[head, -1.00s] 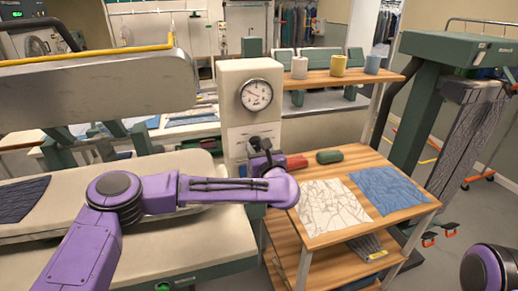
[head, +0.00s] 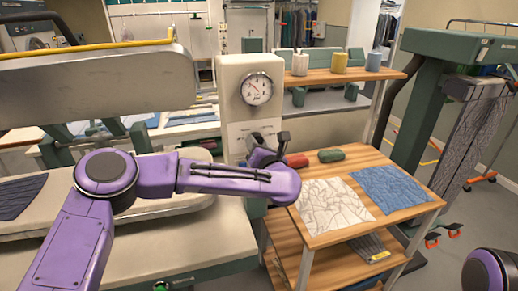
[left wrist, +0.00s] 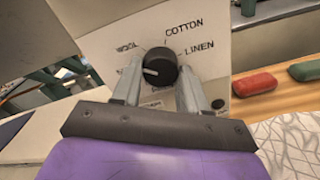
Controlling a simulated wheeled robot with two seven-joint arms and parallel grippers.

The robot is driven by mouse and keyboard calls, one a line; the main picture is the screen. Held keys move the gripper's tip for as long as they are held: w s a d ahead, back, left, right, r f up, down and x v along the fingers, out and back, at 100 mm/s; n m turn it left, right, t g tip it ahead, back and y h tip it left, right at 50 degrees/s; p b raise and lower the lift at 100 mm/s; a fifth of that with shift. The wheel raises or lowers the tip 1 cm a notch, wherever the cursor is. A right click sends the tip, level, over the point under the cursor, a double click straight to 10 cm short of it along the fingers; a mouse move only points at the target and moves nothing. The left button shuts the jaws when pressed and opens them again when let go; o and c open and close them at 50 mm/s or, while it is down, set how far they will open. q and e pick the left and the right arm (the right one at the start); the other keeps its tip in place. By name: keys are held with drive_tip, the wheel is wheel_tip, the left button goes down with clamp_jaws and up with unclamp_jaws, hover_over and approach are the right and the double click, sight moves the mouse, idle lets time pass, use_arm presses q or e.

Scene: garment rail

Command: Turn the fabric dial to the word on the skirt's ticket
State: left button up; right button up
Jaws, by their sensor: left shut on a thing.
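The fabric dial is a black round knob (left wrist: 161,66) on a pale panel, in the left wrist view. Its white mark points left and slightly down, toward a word mostly hidden behind the left finger, below WOOL. COTTON and LINEN also read clearly; lower words are covered. My left gripper (left wrist: 158,80) has a finger on each side of the knob and is shut on it; it also shows at the panel in the head view (head: 270,143). A dark pleated cloth (head: 20,195), perhaps the skirt, lies on the pressing board. No ticket wording is readable. My right gripper is out of view.
A round gauge (head: 257,89) sits above the dial on the white column (head: 232,75). A wooden cart (head: 310,238) beside it holds white and blue cloths, a red block (head: 297,160) and a green block (head: 331,155). A yellow tag (head: 379,256) shows on its lower shelf.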

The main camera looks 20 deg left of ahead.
use_arm(q)
drive_tip(key=shift+r+m+p, duration=0.1)
drive_tip(key=shift+m+p, duration=3.9)
drive_tip(key=shift+m, duration=9.8)
drive_tip(key=o, duration=1)
drive_tip(key=shift+o, duration=0.2)
drive_tip(key=shift+s+d, duration=0.1)
drive_tip(key=shift+d, duration=0.05)
